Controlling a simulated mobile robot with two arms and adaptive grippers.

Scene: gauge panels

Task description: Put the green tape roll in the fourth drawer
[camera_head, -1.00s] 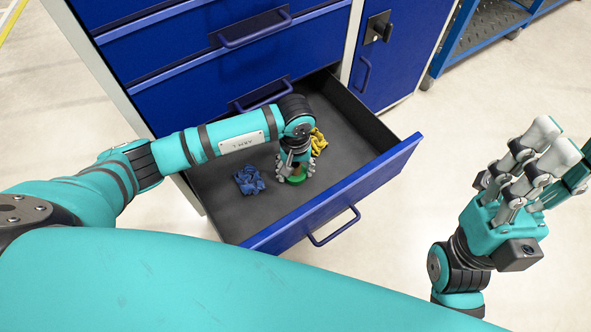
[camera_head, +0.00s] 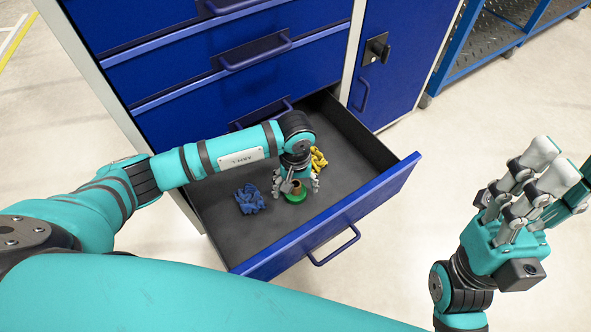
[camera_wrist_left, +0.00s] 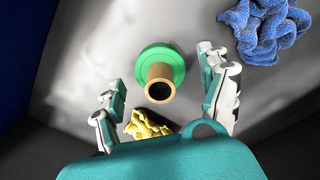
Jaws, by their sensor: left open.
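The green tape roll (camera_head: 295,196) lies in the open bottom drawer (camera_head: 352,200), with its brown core facing up. It also shows in the left wrist view (camera_wrist_left: 158,65), between the spread fingers. My left gripper (camera_head: 296,186) is open just above the roll, pointing down into the drawer, with a gap on each side of the roll. My right gripper (camera_head: 525,190) is up at the right, outside the drawer; its fingers are raised and nothing shows in them.
A blue crumpled cloth (camera_head: 250,199) lies left of the roll in the drawer, and a yellow one (camera_head: 319,159) lies behind it. The upper drawers (camera_head: 225,55) are shut. A cupboard door (camera_head: 395,50) stands to the right. The drawer's right part is bare.

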